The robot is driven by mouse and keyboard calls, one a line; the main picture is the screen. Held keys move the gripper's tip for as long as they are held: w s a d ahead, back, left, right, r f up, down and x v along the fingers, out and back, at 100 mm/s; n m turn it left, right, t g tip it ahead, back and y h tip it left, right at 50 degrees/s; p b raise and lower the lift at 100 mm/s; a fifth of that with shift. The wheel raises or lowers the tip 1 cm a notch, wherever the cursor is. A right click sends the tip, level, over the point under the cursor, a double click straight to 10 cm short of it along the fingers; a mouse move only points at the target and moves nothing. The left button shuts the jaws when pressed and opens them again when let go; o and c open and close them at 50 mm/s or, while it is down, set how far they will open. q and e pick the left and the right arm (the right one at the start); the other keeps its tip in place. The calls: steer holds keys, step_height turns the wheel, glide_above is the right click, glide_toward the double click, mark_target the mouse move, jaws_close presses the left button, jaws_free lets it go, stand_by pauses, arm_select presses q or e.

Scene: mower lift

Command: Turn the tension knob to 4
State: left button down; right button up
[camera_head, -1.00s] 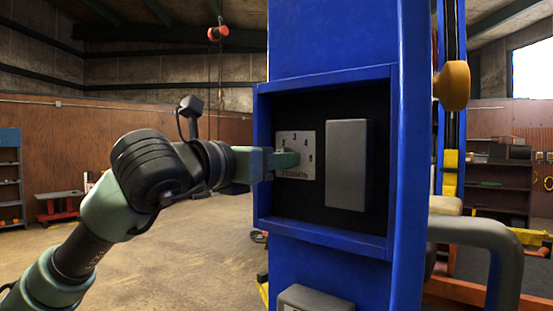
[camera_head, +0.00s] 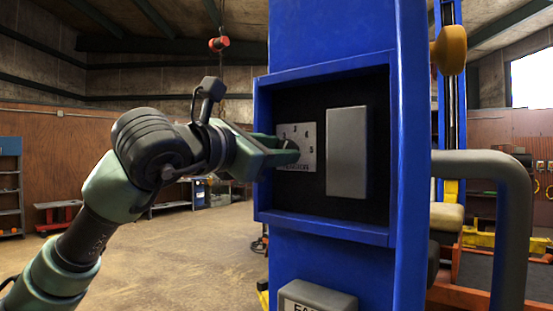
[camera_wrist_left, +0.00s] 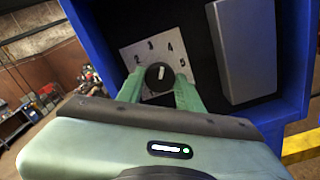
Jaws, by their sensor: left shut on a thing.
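The tension knob (camera_wrist_left: 154,82) is a round black knob with a white pointer line, in the middle of a light dial plate (camera_wrist_left: 133,54). The numbers 2, 3, 4 and 5 show around it in the left wrist view. The pointer leans slightly right of straight up, between 3 and 4 and seemingly nearer 4. In the head view the plate (camera_head: 309,151) sits in a black recess of the blue column. My left gripper (camera_head: 282,156) covers the knob there. Its green fingers are shut on the knob, one on each side. My right gripper is not in view.
A grey box (camera_head: 347,152) stands just right of the dial inside the recess, whose blue frame (camera_head: 320,230) surrounds both. A labelled grey box (camera_head: 318,297) is below. Open floor lies left.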

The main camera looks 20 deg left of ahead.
arm_select(q)
steer(key=shift+m+b, duration=0.35)
steer(key=shift+m, duration=0.95)
steer(key=c, duration=1)
jaws_free()
steer(key=shift+o, duration=0.4)
steer(key=shift+w, duration=0.15)
